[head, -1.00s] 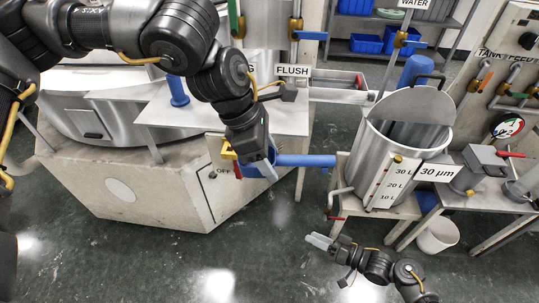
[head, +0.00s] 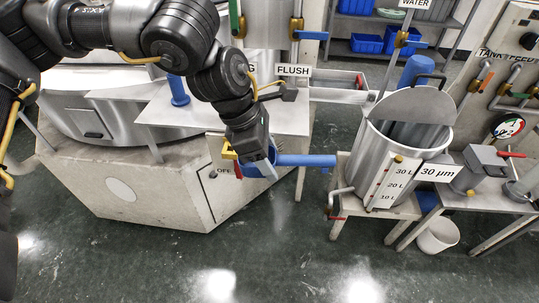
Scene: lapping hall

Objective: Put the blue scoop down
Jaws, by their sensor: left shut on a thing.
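The blue scoop (head: 305,160) is in the head view, left of the middle tank. Its long part points right, toward the tank, and a rounded blue part sits at my fingers. My left gripper (head: 266,166) points down and is shut on the scoop, holding it in front of the machine's control panel. The gripper covers part of the scoop, and I cannot tell exactly where the fingers grip. My right gripper is not in view.
A metal tank (head: 385,165) marked in litres stands on a low stand (head: 400,211) at right. A pale table (head: 215,118) with a blue post (head: 178,91) lies behind my left gripper. A white bucket (head: 437,236) is on the floor. Open floor (head: 280,255) fills the front.

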